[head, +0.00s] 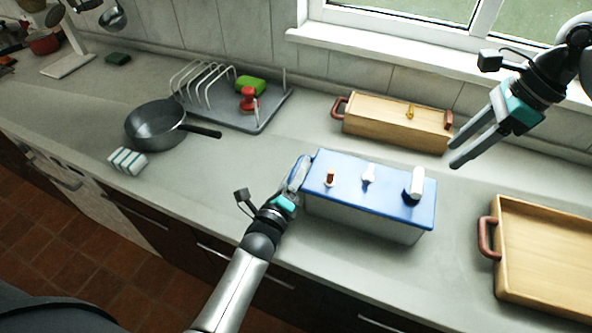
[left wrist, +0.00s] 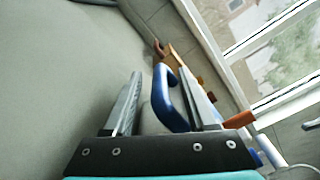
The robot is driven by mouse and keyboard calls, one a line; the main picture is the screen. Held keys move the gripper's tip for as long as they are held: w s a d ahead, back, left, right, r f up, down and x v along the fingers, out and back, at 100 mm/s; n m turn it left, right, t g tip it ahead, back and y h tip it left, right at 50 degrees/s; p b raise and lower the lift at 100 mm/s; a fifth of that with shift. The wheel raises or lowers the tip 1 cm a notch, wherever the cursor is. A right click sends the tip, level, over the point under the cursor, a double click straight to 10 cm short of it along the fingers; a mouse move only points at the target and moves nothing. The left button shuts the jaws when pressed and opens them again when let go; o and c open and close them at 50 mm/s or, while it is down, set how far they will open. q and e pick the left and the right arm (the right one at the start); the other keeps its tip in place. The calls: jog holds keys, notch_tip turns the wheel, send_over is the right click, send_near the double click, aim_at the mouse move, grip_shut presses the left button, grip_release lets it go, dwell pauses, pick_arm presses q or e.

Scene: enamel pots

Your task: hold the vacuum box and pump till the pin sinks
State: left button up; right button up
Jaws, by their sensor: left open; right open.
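The vacuum box (head: 365,215) stands on the counter, with a clear-grey body and a blue lid (head: 345,167). On the lid are an orange-brown pin in a white ring (head: 330,177), a small white fitting (head: 368,174) and a white upright knob (head: 417,184), which looks like the pump. My left gripper (head: 300,172) is at the box's left end. In the left wrist view its open fingers (left wrist: 162,88) stand either side of a blue handle (left wrist: 163,100), apart from it on at least the left. My right gripper (head: 463,152) is open and empty, above the counter behind the box's right end.
A wooden box (head: 385,124) with red-brown handles stands behind the vacuum box. A wooden tray (head: 545,255) lies at right. A frying pan (head: 155,125), dish rack (head: 262,112) and striped sponge (head: 127,161) are at left. Counter between pan and vacuum box is clear.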

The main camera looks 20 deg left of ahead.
pick_arm(q)
jog(key=shift+c, duration=0.2)
grip_shut()
jog(key=shift+s+f, duration=0.1)
